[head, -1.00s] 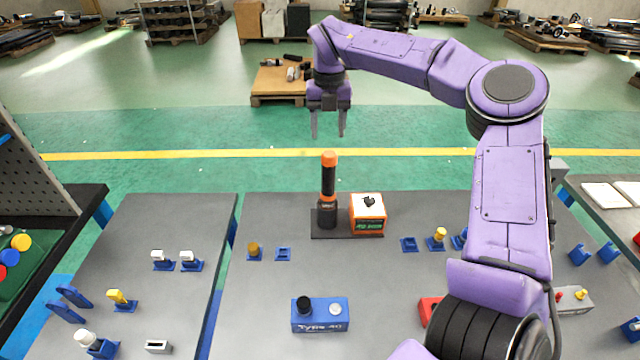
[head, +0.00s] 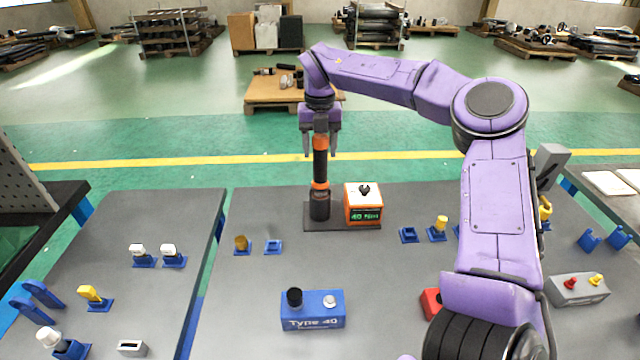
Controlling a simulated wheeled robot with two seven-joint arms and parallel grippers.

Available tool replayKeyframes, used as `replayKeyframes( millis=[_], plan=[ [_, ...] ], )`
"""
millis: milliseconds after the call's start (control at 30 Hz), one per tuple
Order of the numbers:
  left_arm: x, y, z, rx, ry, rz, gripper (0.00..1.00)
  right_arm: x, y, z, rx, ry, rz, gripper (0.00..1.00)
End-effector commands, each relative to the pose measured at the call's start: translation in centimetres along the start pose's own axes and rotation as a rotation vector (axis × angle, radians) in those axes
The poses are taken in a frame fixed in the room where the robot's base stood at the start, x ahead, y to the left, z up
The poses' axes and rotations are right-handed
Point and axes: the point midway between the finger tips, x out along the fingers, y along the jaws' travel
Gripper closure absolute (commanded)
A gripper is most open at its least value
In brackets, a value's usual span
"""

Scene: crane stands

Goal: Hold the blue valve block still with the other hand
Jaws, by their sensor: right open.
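The blue valve block (head: 312,318), lettered "Type 40", lies on the grey table near the front middle. It has a black knob on its left top and a silver fitting on its right top. My right gripper (head: 320,150) is open and points down at the upper part of an orange and black upright tool (head: 320,180). Its fingers show on both sides of the tool; I cannot tell whether they touch it. It is well behind the block and apart from it. My left gripper is not in view.
An orange-and-white box (head: 363,207) with a green display stands beside the tool on a dark base. Small blue holders (head: 273,246) are spread about the table. A red part (head: 431,302) is partly hidden by my right arm. A grey block (head: 578,288) with red and yellow knobs lies at right.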

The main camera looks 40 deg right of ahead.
Motion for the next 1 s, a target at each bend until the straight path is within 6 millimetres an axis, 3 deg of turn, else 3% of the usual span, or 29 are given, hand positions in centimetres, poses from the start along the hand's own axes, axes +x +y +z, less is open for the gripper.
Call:
replayKeyframes(
  millis=[167,300,333,1000],
  plan=[
    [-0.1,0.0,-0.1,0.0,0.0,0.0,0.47,-0.1,0.0,0.0,0.0,0.0,0.0,0.47],
    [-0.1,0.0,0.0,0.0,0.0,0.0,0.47,-0.1,0.0,0.0,0.0,0.0,0.0,0.92],
    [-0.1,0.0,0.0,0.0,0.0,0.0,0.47,-0.1,0.0,0.0,0.0,0.0,0.0,1.0],
    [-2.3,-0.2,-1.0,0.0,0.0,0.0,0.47,-3.1,0.1,0.0,0.0,-0.002,0.003,1.0]
  ],
)
